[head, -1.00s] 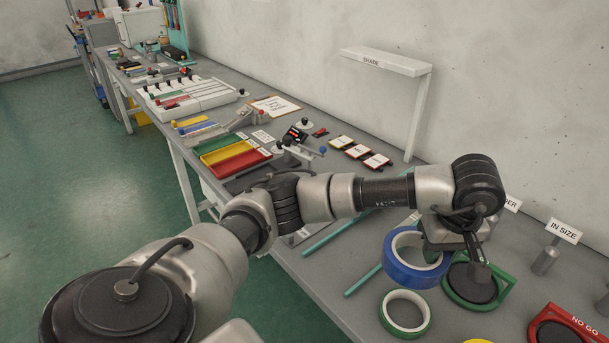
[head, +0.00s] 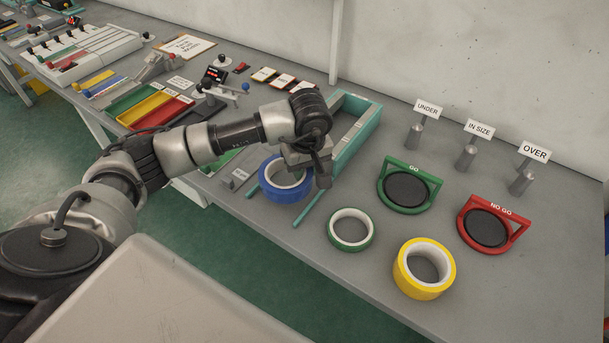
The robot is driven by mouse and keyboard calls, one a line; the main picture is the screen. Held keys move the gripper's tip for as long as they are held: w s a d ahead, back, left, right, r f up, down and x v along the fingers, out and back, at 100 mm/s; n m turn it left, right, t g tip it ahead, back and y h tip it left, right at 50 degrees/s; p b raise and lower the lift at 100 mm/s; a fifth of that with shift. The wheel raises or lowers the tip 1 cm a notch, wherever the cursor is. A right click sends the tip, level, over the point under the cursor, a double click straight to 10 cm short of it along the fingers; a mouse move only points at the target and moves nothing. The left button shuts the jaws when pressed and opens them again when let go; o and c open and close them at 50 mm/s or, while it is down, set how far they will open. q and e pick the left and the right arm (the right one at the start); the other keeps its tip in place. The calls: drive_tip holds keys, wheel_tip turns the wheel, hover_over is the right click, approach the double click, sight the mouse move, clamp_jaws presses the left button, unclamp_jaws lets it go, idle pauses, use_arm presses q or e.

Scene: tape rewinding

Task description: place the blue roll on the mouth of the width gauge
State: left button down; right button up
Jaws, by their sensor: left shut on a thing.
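The blue roll (head: 272,188), a wide tape ring with a white core, is at the near end of the teal width gauge (head: 358,140). That gauge has a boxy channel at the back and two thin rails spreading toward the table's front edge. The roll is at the mouth, between the rails, with its hole facing up. I cannot tell whether it rests on the table or hangs just above it. My left gripper (head: 322,177) is shut on the roll's right side and hides part of the channel. My right gripper is not in view.
A green roll (head: 352,245) and a yellow roll (head: 405,283) lie to the right. The green GO ring (head: 384,195) and red NO GO ring (head: 470,232) lie behind them. Posts labelled UNDER (head: 414,136), IN SIZE (head: 466,158) and OVER (head: 521,183) stand at the back.

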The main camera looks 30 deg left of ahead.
use_arm(q)
wheel_tip(320, 180, down, 4)
drive_tip(key=shift+r+p, duration=0.15)
drive_tip(key=shift+p, duration=0.25)
drive_tip(key=c, duration=0.9)
unclamp_jaws()
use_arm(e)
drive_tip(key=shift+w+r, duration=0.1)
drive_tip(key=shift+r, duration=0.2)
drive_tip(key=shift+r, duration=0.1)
use_arm(q)
drive_tip(key=shift+r, duration=0.15)
drive_tip(key=r, duration=0.3)
drive_tip(key=r+b, duration=0.1)
drive_tip(key=r, duration=0.3)
drive_tip(key=d+r+b, duration=0.1)
drive_tip(key=r, duration=0.2)
drive_tip(key=shift+s+d+r, duration=0.1)
drive_tip(key=shift+s+r, duration=0.15)
drive_tip(key=shift+s, duration=0.1)
drive_tip(key=shift+r, duration=0.55)
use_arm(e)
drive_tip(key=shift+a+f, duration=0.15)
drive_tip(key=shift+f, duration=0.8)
